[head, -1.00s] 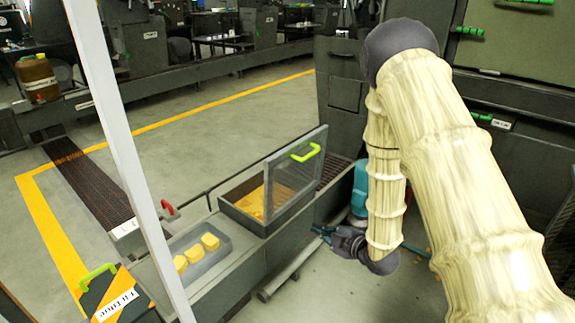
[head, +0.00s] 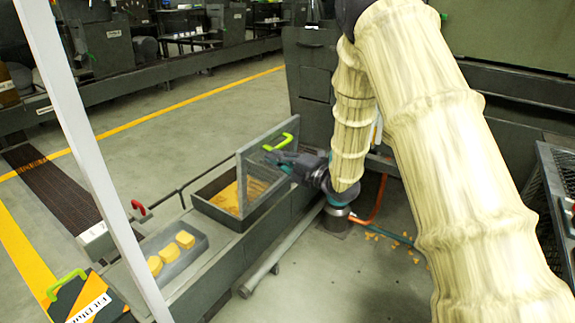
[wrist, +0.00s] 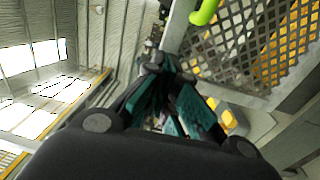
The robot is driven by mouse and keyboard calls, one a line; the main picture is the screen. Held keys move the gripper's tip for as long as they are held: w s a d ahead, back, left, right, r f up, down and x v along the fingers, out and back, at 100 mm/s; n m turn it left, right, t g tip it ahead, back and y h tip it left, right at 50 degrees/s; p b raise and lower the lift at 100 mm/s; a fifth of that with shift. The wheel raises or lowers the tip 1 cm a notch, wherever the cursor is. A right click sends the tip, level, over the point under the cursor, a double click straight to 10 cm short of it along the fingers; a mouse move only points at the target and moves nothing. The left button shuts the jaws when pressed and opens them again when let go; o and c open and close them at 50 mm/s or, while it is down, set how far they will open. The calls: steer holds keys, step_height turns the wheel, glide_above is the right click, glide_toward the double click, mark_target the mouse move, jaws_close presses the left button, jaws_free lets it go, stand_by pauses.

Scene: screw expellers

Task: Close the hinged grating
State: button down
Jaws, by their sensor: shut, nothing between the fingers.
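The hinged grating (head: 258,172) stands raised, roughly upright, along the right side of a dark open box (head: 203,200) with yellow-orange material inside. A lime-green handle (head: 280,142) is on the grating's upper edge. My gripper (head: 270,160) is shut and empty, close to the grating's right face just below the handle; I cannot tell whether it touches. In the wrist view the gripper's fingers (wrist: 165,88) are together at the centre. There the grating's mesh (wrist: 240,45) fills the upper right, and the green handle (wrist: 205,10) shows at the top edge.
A grey tray with yellow blocks (head: 172,252) lies on the bench left of the box. A red lever (head: 138,207) stands behind it. A white post (head: 88,150) crosses the left of the view. An orange pipe (head: 378,203) and scattered bits lie on the floor at right.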

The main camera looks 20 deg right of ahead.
mark_target(252, 146)
steer(key=b+x, duration=0.1)
steer(key=x, duration=0.4)
steer(key=shift+w+a, duration=0.2)
steer(key=shift+w, duration=0.05)
steer(key=shift+w+a, duration=0.2)
steer(key=shift+w, duration=0.05)
steer(key=shift+r, duration=0.1)
